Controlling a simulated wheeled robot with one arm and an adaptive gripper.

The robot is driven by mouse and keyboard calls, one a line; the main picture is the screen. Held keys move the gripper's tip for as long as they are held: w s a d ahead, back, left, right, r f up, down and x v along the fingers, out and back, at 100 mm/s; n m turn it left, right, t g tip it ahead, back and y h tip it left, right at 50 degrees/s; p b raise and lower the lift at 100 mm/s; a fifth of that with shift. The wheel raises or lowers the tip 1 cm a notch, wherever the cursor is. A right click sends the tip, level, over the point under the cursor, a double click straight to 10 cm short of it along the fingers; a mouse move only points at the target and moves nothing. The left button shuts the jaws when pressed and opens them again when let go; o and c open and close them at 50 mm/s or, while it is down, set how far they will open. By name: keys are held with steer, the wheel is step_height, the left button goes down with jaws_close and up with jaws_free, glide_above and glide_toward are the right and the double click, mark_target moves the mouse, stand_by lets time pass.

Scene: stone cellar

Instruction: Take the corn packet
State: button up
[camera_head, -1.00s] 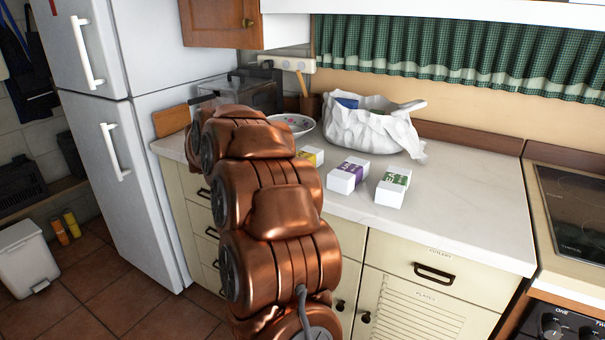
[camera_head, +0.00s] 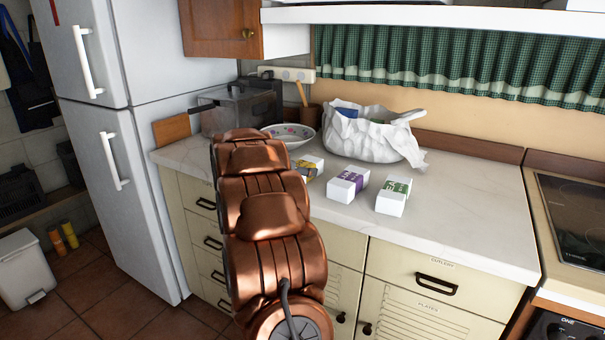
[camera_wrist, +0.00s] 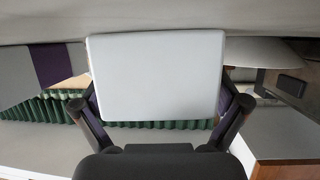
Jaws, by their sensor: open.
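A white packet with a yellow label (camera_head: 311,162) lies on the counter, partly hidden behind my arm. Its label cannot be read, but yellow fits corn. To its right are a white packet with a purple label (camera_head: 348,184) and one with a green label (camera_head: 393,196). In the wrist view, which is upside down, a plain white packet face (camera_wrist: 157,75) fills the space between the spread fingers of my gripper (camera_wrist: 160,104). By its place beside the purple-banded packet (camera_wrist: 52,64), it is the yellow-labelled one. My gripper is open; contact cannot be told.
A crumpled white bag (camera_head: 368,135) stands behind the packets. A patterned bowl (camera_head: 290,134) sits at the back left, near a glassy appliance (camera_head: 236,107). The counter (camera_head: 468,210) is clear to the right, up to the stove (camera_head: 575,215).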

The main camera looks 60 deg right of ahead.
steer(key=shift+d+f, duration=0.15)
steer(key=shift+d, duration=0.1)
steer(key=shift+a+f, duration=0.1)
steer(key=c, duration=1.6)
